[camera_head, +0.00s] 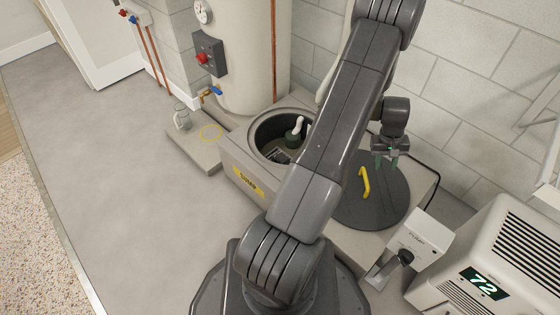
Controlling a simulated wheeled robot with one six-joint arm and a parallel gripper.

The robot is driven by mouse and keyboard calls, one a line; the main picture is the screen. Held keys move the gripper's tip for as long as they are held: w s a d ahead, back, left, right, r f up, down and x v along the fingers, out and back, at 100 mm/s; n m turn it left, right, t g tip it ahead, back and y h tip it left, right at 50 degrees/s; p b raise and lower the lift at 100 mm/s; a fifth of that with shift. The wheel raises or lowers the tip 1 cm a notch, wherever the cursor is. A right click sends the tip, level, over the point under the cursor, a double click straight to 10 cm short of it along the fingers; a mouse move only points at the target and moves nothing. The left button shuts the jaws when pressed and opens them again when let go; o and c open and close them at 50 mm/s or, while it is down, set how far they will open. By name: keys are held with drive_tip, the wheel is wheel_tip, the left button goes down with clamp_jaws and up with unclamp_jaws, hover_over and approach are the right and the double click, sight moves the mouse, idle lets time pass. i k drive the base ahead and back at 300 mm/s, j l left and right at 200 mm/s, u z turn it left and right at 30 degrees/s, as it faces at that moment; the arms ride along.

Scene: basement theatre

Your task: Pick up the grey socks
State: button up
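I cannot make out any grey socks in this view. My gripper (386,160) hangs at the right, fingers pointing down, above the far part of a dark round lid (372,210). Its two green-tipped fingers are apart, and I see nothing between them. My arm crosses the middle of the view and hides part of the box top and the wall behind it.
The lid has a yellow handle (365,182) and lies on a beige box beside an open round pit (260,128). A tank (245,50) and a glass jar (182,117) stand behind left. A white unit (500,260) stands right. The left floor (110,150) is clear.

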sight(278, 156)
drive_tip(key=i+j+z, duration=0.2)
drive_tip(key=i+j, duration=0.15)
drive_tip(key=j, duration=0.25)
drive_tip(key=i+j+z, duration=0.1)
drive_tip(key=j, duration=0.25)
drive_tip(key=i+j+z, duration=0.15)
drive_tip(key=j, duration=0.2)
drive_tip(key=i+j+z, duration=0.1)
drive_tip(key=j, duration=0.25)
drive_tip(key=i+j+z, duration=0.1)
drive_tip(key=j, duration=0.25)
drive_tip(key=i, duration=0.1)
